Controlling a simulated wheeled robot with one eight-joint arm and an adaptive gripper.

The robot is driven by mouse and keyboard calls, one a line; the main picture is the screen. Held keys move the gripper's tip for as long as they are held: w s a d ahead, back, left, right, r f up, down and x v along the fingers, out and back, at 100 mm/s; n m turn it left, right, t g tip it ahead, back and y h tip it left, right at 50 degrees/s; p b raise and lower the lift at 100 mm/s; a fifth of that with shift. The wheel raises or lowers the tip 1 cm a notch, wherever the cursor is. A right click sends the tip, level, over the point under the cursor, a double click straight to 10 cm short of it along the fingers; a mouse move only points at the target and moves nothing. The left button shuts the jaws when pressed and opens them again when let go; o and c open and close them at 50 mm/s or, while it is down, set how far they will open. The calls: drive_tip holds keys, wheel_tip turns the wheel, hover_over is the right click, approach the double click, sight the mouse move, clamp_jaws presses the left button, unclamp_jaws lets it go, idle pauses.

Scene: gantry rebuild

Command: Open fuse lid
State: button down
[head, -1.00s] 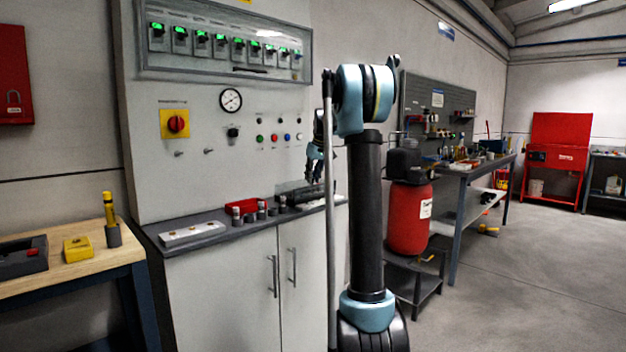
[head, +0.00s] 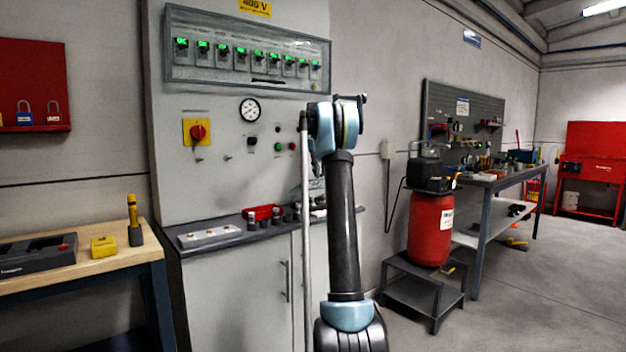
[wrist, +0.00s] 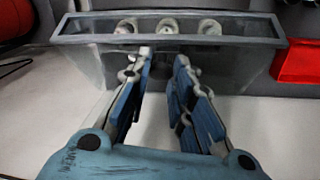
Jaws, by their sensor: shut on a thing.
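In the wrist view, a grey box with a long frame-like fuse lid (wrist: 245,41) lies across the top. Three round pale ends show inside the frame. My gripper (wrist: 165,54) reaches up to the near edge of this lid, with a fingertip on either side of a narrow gap. It is shut on the lid at that edge, though the gripped part itself is hard to make out. In the head view my arm hides the gripper and most of the box, at the right end of the dark counter (head: 215,243).
A red tray (head: 262,212) and several small cylinders stand on the counter, left of my arm. The tray seems to show in the wrist view (wrist: 298,62). A white strip (head: 207,236) lies further left. A red drum (head: 431,229) stands on a low stand at right.

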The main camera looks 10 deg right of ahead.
drive_tip(key=w, duration=0.1)
drive_tip(key=w+a, duration=0.1)
drive_tip(key=shift+w+a+r, duration=0.15)
drive_tip(key=shift+w+r, duration=0.2)
drive_tip(key=shift+r, duration=0.05)
drive_tip(key=shift+w+a+r, duration=0.1)
drive_tip(key=shift+w+a, duration=0.2)
drive_tip(key=shift+w, duration=0.2)
drive_tip(key=shift+w+a, duration=0.3)
drive_tip(key=shift+w, duration=0.2)
drive_tip(key=c, duration=1.4)
unclamp_jaws()
drive_tip(key=shift+a, duration=0.1)
drive_tip(key=shift+r, duration=0.1)
